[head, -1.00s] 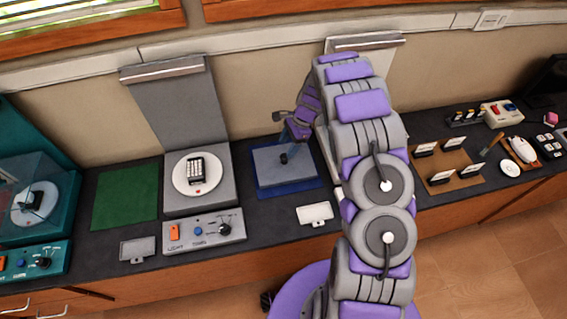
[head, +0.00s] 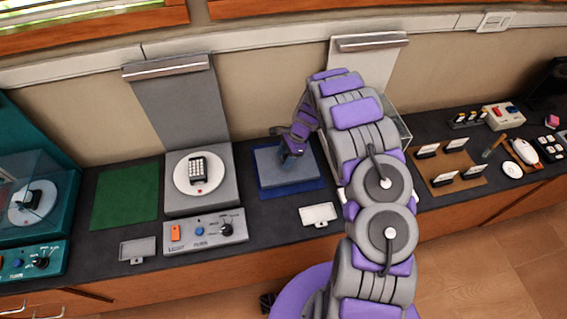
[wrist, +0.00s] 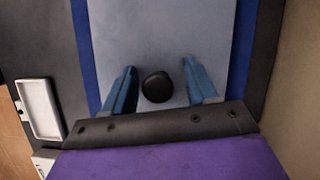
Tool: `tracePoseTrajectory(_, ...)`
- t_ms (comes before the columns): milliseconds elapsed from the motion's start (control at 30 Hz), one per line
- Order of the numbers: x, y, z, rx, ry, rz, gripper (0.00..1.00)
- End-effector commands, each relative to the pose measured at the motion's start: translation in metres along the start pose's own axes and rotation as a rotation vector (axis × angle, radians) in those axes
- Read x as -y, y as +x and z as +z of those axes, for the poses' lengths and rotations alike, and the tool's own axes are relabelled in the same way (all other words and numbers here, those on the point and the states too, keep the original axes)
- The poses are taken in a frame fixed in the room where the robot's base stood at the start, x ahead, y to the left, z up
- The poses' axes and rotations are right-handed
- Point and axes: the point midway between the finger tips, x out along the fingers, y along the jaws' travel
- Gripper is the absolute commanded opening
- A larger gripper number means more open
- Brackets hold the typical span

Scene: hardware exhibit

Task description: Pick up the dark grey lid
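The grey lid (head: 271,173) lies flat on a blue mat (head: 313,187) on the counter. In the wrist view the lid (wrist: 160,30) looks light grey-blue, with a round black knob (wrist: 157,87) on top. My gripper (head: 289,158) is low over the lid in the head view and hides the knob there. In the wrist view my gripper (wrist: 159,68) is open, its two blue fingers on either side of the knob with a gap on each side. Whether the fingertips touch the lid cannot be told.
A grey turntable unit (head: 170,207) with a control panel stands to the left, beside a green mat (head: 125,197). A small white plate (head: 319,214) lies at the counter's front. A clear case (head: 402,128) is partly behind my arm. A brown board (head: 455,171) with cards is to the right.

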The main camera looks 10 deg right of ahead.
Motion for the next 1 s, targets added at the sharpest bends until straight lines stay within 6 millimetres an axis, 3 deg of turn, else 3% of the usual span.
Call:
tracePoseTrajectory(67,-0.001,-0.001,-0.003,0.003,0.002,0.001,0.48)
tracePoseTrajectory(567,0.0,0.001,0.002,-0.005,0.001,0.0,0.0)
tracePoseTrajectory(867,0.0,-0.002,0.0,-0.001,0.001,0.001,0.0)
tracePoseTrajectory(1000,0.0,-0.014,0.005,-0.001,0.0,-0.001,0.0)
